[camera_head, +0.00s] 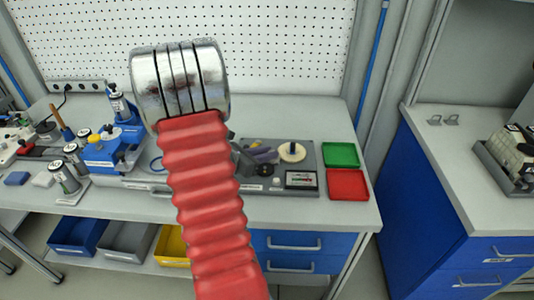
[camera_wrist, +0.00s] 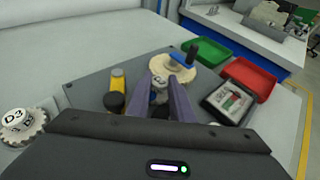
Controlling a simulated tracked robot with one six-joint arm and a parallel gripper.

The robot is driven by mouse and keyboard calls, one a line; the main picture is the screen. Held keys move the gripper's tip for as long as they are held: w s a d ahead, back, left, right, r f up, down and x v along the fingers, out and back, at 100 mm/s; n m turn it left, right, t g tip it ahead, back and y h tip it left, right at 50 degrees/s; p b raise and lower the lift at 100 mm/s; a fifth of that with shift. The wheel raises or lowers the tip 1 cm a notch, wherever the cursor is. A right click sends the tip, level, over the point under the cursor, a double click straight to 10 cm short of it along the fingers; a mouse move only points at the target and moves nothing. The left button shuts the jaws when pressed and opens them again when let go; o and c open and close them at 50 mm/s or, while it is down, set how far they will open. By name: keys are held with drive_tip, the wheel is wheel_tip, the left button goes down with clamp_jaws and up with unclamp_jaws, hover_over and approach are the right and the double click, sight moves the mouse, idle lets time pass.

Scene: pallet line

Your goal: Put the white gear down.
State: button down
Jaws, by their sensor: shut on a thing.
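My gripper (camera_wrist: 162,78) shows two purple-grey fingers in the wrist view, closed on a small pale piece, the white gear (camera_wrist: 160,87). Only part of the gear shows between the fingers, over the dark grey tray (camera_wrist: 88,84). I cannot tell whether it touches the tray. In the head view my gripper (camera_head: 262,153) is over the tray's left part, partly behind my red arm, and the held gear cannot be made out.
A larger cream gear (camera_wrist: 184,73) sits around a dark post just beyond the fingers. A gear marked D3 (camera_wrist: 22,125) lies at the left. A framed box (camera_wrist: 228,103) is to the right. Green (camera_head: 341,155) and red (camera_head: 347,184) trays stand right of the grey tray.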

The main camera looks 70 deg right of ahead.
drive_tip(key=shift+f, duration=0.1)
drive_tip(key=c, duration=1.8)
unclamp_jaws()
drive_tip(key=shift+c, duration=0.2)
drive_tip(key=v, duration=1.1)
drive_tip(key=shift+w+a+r, duration=0.1)
drive_tip(key=shift+a+r, duration=0.05)
drive_tip(key=shift+r, duration=0.2)
drive_tip(key=shift+w+a+r, duration=0.1)
drive_tip(key=shift+a, duration=0.15)
